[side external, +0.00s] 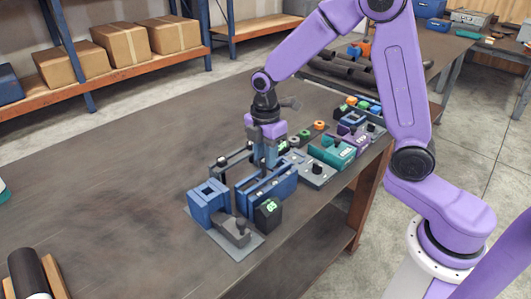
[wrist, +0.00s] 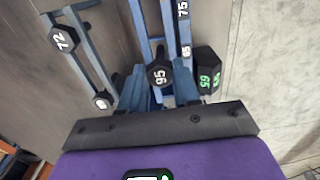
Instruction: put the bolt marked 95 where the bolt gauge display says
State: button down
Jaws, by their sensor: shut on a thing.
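The bolt marked 95 (wrist: 158,74) has a black hexagonal head, seen in the wrist view between my light-blue fingertips. My gripper (wrist: 160,90) is shut on it. In the side view my gripper (side external: 267,160) points down at the blue slotted rack (side external: 270,190), and the bolt is hard to make out there. Whether its shank touches the rack is hidden. The rack rail carries labels 75 (wrist: 183,9) and 65 (wrist: 186,50). A black display box (side external: 268,212) with green digits stands at the rack's near end. In the wrist view this display (wrist: 207,80) seems to read 65.
A bolt marked 72 (wrist: 62,39) and another bolt (wrist: 102,100) sit on a narrower rail alongside. A blue square block (side external: 208,198) and a grey part (side external: 231,232) stand on the near plate. A teal box (side external: 331,151) lies beyond.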

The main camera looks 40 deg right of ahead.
jog(key=shift+f, duration=1.15)
dwell(0.4)
jog(key=shift+c, duration=1.7)
grip_release()
jog(key=shift+r, duration=3.5)
